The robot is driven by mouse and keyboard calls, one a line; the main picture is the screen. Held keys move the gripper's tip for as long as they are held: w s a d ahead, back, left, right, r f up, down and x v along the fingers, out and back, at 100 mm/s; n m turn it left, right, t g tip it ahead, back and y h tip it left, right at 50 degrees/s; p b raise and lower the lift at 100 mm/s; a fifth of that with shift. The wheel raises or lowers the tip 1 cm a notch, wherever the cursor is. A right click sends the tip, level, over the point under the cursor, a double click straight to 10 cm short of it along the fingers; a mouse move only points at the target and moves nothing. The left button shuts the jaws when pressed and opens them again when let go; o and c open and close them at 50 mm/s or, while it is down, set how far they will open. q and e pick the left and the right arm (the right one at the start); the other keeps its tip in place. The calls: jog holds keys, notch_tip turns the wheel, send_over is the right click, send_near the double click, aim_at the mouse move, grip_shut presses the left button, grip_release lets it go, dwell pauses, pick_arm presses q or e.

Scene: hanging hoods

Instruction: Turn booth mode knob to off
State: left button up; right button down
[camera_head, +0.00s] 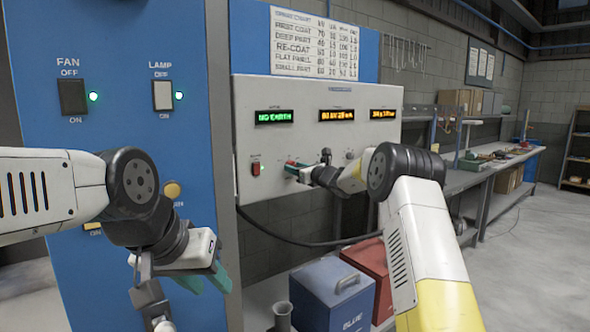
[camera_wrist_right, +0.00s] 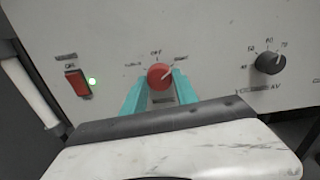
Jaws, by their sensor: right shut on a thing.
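The booth mode knob is a red round knob (camera_wrist_right: 159,77) on the pale control panel (camera_wrist_right: 210,35). Its white pointer mark leans up and right, toward the right-hand label. The "OFF" label (camera_wrist_right: 156,53) is straight above the knob, and another label is at its left. My right gripper (camera_wrist_right: 161,91) has its teal fingers on both sides of the knob, shut on it. In the head view my right gripper (camera_head: 294,166) is at the panel's lower left, and mostly covers the knob. My left gripper (camera_head: 207,281) hangs open and empty before the blue panel.
A lit red switch (camera_head: 256,168) is left of the knob. A black dial (camera_wrist_right: 270,62) is to its right. Three displays are above. A blue box (camera_head: 332,293) and a red box (camera_head: 370,268) stand below the panel. The blue wall panel (camera_head: 125,30) carries fan and lamp switches.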

jog(key=n, duration=1)
jog(key=shift+d+n, duration=0.1)
jog(key=shift+n, duration=0.2)
dwell(0.5)
jog(key=c, duration=0.9)
grip_release()
jog(key=shift+c, duration=0.2)
jog(key=v, duration=0.7)
jog(key=shift+s+d, duration=0.25)
